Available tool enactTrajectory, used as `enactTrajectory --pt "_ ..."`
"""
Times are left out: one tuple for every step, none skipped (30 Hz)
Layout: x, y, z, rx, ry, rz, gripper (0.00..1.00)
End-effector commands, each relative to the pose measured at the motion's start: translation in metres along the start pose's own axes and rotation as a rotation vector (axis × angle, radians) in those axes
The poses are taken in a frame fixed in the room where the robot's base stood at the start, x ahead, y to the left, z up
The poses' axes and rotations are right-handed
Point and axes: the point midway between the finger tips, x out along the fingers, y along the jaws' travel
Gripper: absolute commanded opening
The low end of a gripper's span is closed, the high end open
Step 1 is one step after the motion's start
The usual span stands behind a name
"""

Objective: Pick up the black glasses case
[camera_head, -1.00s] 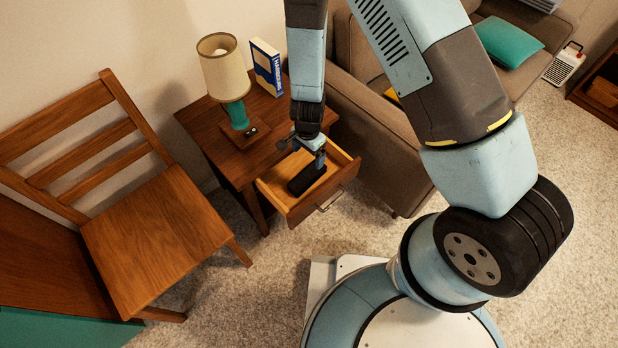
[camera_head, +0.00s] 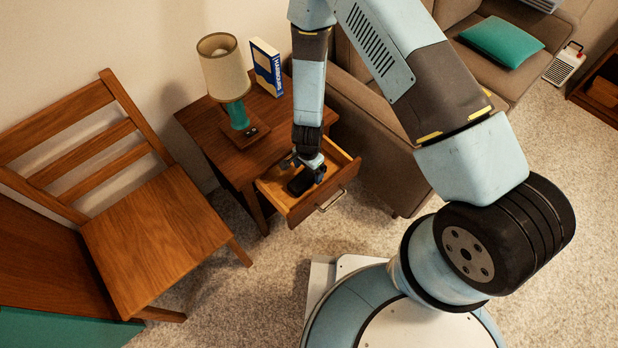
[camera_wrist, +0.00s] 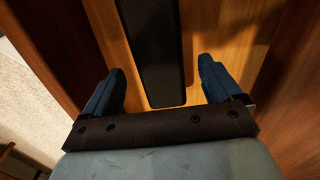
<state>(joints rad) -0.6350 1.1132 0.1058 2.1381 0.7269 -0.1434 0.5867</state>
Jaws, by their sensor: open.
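The black glasses case (camera_head: 298,184) lies in the open drawer (camera_head: 290,207) of the wooden side table. In the wrist view the case (camera_wrist: 152,50) is a long dark shape on the drawer's wooden floor, running up out of the picture. My gripper (camera_head: 308,175) is down in the drawer at the case and partly hides it in the head view. In the wrist view my gripper's blue fingers (camera_wrist: 163,82) are open, one on each side of the case, with wood showing between each finger and the case.
The drawer walls rise close around my gripper. A lamp (camera_head: 224,70) and a blue-and-white book (camera_head: 267,68) stand on the side table (camera_head: 205,135). A wooden chair (camera_head: 155,235) is at the left. A brown sofa (camera_head: 375,150) stands close on the drawer's right.

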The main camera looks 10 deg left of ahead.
Motion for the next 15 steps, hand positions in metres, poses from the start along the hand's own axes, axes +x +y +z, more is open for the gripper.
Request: enactTrajectory --pt "0.007 0.001 0.000 0.001 -0.001 0.002 0.92" --pt "0.011 0.001 0.001 0.001 -0.002 0.002 0.92" --pt "0.015 0.001 0.000 0.001 -0.001 0.001 0.92" --pt "0.018 0.001 0.000 0.001 -0.001 0.001 0.92" --pt "0.021 0.001 0.000 0.001 -0.001 0.001 0.92" --pt "0.025 0.001 0.000 0.001 -0.001 0.001 0.92" --pt "0.026 0.001 0.000 0.001 -0.001 0.001 0.92" --pt "0.028 0.000 0.000 0.001 -0.001 0.001 0.92" --pt "0.030 0.000 0.000 0.001 -0.001 0.001 0.92" --pt "0.030 0.000 0.000 0.001 -0.001 0.000 0.92" --pt "0.031 0.001 0.000 0.001 -0.001 0.000 0.92" --pt "0.031 0.001 0.000 0.001 -0.001 0.000 0.92" --pt "0.031 0.000 0.000 0.001 0.000 0.000 0.92" --pt "0.031 0.000 0.000 0.001 0.000 0.000 0.92" --pt "0.031 0.000 0.000 0.001 0.000 0.000 0.92"
